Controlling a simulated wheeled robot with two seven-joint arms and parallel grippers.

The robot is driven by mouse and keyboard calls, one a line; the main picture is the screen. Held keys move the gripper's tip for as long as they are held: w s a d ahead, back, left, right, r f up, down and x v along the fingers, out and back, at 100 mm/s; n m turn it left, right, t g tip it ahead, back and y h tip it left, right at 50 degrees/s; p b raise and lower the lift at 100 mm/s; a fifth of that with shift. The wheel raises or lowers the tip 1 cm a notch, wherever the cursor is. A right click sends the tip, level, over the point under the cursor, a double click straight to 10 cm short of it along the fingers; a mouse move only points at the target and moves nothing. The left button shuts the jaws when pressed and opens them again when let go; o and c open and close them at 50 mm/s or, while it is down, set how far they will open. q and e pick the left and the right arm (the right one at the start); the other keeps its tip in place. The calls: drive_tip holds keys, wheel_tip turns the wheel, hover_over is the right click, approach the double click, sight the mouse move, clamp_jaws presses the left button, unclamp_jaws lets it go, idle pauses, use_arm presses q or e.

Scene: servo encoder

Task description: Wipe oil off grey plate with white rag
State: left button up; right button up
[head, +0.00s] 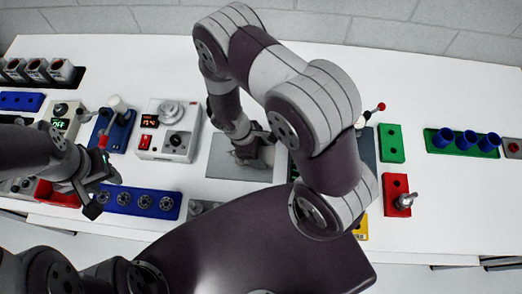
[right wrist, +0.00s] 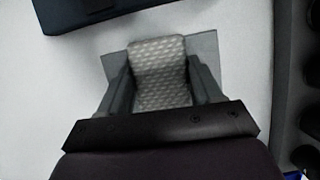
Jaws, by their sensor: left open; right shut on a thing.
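The grey plate (head: 222,165) lies flat on the white table near the middle of the head view. It also shows in the right wrist view (right wrist: 206,46), behind and to both sides of the rag. The white rag (right wrist: 158,58), with a woven pattern, is between the fingers of my right gripper (right wrist: 160,85), which is shut on it over the plate. In the head view my right gripper (head: 250,148) hides most of the rag. No oil can be made out on the visible part of the plate. My left gripper (head: 98,195) is open and empty above the left part of the table.
A white box with a dial (head: 170,130) stands left of the plate. A blue block with several round sockets (head: 144,202) lies front left. Green (head: 390,143) and red (head: 397,190) blocks and a green rack with blue cups (head: 462,142) stand right. My right arm covers the centre.

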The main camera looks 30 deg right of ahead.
sight(266, 155)
wheel_tip(266, 155, up, 2)
drive_tip(key=shift+p, duration=0.3)
drive_tip(key=shift+p+v, duration=1)
drive_tip(key=shift+v, duration=0.2)
drive_tip(key=shift+s+d+r+p, duration=0.1)
drive_tip(key=shift+d+r+p, duration=0.05)
drive_tip(key=shift+r+p, duration=0.4)
drive_tip(key=shift+s+d+r+p, duration=0.1)
drive_tip(key=shift+r+p, duration=0.3)
drive_tip(key=shift+r, duration=0.2)
drive_tip(key=shift+a+r+p, duration=0.1)
drive_tip(key=shift+r+p, duration=0.25)
drive_tip(key=shift+r, duration=0.1)
use_arm(q)
drive_tip(key=r, duration=0.6)
drive_tip(key=shift+s+a, duration=0.15)
drive_tip(key=shift+s, duration=0.2)
drive_tip(key=shift+f, duration=0.1)
use_arm(e)
drive_tip(key=shift+f, duration=0.15)
